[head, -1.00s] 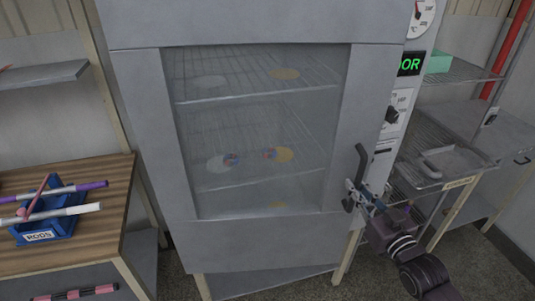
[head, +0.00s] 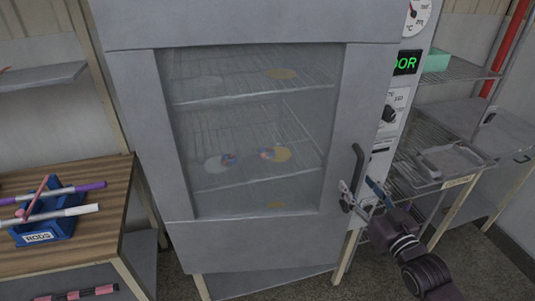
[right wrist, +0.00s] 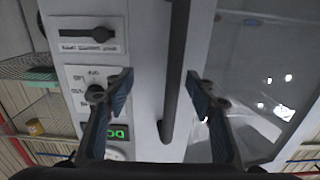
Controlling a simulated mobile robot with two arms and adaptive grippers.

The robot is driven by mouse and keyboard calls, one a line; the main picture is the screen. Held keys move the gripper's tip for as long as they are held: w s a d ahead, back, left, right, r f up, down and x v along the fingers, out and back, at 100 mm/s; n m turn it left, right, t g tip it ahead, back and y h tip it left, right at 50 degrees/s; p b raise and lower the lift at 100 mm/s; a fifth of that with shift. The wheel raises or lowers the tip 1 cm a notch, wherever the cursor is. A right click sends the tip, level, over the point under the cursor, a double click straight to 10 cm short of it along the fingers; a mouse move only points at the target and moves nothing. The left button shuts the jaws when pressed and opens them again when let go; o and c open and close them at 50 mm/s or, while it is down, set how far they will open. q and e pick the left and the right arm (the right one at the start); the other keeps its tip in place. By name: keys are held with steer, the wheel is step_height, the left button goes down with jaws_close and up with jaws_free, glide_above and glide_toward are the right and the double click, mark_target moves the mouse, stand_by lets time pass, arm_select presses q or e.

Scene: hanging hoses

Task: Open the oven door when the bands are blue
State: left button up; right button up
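The grey oven door (head: 262,233) looks closed, with a large glass window. Its dark bar handle (head: 357,160) is at the door's right edge. My right gripper (head: 357,197) is at the lower part of the handle. In the right wrist view, the handle (right wrist: 176,60) runs between the two spread fingers of my right gripper (right wrist: 160,95), with gaps on both sides. Through the glass, a pale disc (head: 213,165) and a tan disc (head: 282,154) sit on the middle rack. Each has a small patch with blue and reddish parts; its exact colour is unclear. My left gripper is out of view.
A green-lit display (head: 405,63) and a knob (head: 389,114) are on the panel right of the door. A wooden table (head: 100,210) with a blue rod holder (head: 50,228) stands at left. A wire shelf with a grey tray (head: 452,161) is at right.

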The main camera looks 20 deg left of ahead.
steer(key=shift+o, duration=0.8)
steer(key=shift+a, duration=0.2)
steer(key=shift+s, duration=0.1)
steer(key=w+d+p+v, duration=0.1)
steer(key=p+v, duration=0.2)
steer(key=v, duration=0.6)
steer(key=shift+d, duration=0.25)
steer(key=shift+w, duration=0.1)
